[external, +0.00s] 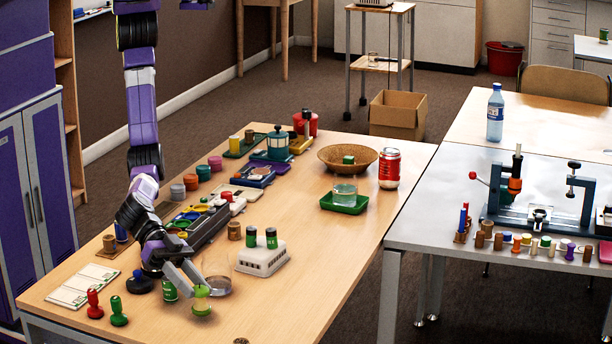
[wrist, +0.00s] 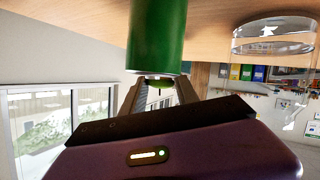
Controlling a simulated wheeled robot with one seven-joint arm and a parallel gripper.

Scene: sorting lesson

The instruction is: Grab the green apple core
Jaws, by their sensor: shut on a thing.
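The green apple core (external: 202,306) is near the front edge of the wooden table in the external view, with green ends and a paler narrow middle. My gripper (external: 200,287) reaches down to it and is shut on it. I cannot tell whether the core touches the table.
A green can (external: 169,291) stands close left of my gripper, and a clear glass dish (external: 218,285) is just behind the core. Red (external: 94,304) and green (external: 118,312) stampers stand at the left. The table's front right is mostly clear.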

